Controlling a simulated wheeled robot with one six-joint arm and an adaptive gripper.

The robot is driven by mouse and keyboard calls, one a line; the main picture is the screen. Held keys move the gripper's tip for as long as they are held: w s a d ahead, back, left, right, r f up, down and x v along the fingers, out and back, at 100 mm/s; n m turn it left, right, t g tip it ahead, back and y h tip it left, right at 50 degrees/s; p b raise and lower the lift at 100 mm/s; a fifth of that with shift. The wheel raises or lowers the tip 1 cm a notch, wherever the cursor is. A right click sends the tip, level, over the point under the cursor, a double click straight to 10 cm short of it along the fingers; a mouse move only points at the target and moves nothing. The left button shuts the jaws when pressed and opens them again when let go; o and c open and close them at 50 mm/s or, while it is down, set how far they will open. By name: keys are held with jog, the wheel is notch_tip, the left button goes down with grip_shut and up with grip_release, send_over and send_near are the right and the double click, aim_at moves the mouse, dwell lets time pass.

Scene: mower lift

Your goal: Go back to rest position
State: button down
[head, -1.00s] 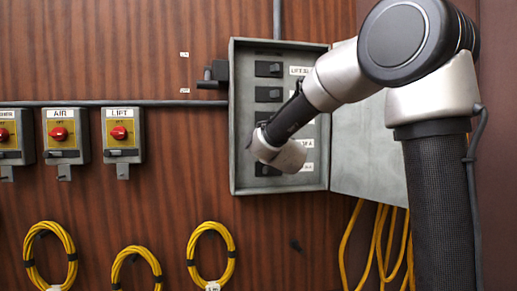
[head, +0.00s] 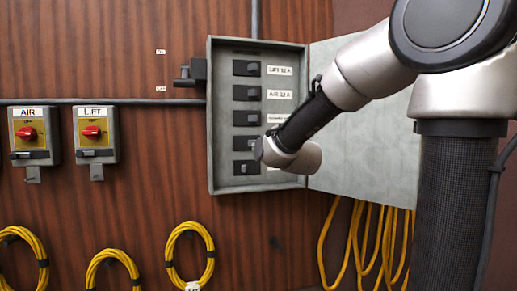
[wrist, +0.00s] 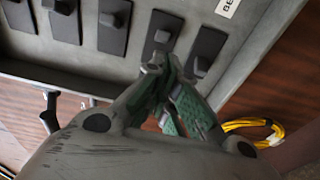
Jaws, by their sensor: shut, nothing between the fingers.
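My gripper (wrist: 165,82) shows in the wrist view with its green-padded fingers together and nothing between them. The fingertips appear in front of the row of black breaker switches (wrist: 113,24) in the open grey electrical box. In the head view my arm comes in from the right, and its wrist end is in front of the lower right part of the box (head: 211,125). The fingers are hidden there behind the wrist. I cannot tell whether the fingertips touch the box.
The box door (head: 365,165) hangs open to the right behind my arm. Red-knobbed AIR (head: 27,133) and LIFT (head: 93,132) switches are on the wooden wall at left. A lever switch (head: 190,72) is beside the box. Yellow cables (head: 188,255) hang below.

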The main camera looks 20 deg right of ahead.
dwell(0.3)
jog(key=s+a+f+m+g+y, duration=0.1)
jog(key=s+f+m+g, duration=0.4)
jog(key=f, duration=0.3)
jog(key=s+a+f+m+g, duration=0.1)
jog(key=s+f+m+g, duration=0.4)
jog(key=f, duration=0.3)
jog(key=s+d+f+m+g, duration=0.1)
jog(key=s+d+m+g, duration=0.1)
jog(key=s, duration=1.1)
jog(key=s+d+m+g+h, duration=0.1)
jog(key=s+d+m, duration=0.4)
jog(key=s, duration=0.7)
jog(key=shift+s+d+f+m+g, duration=0.2)
jog(key=shift+s+f+m+g, duration=0.2)
jog(key=shift+m, duration=0.2)
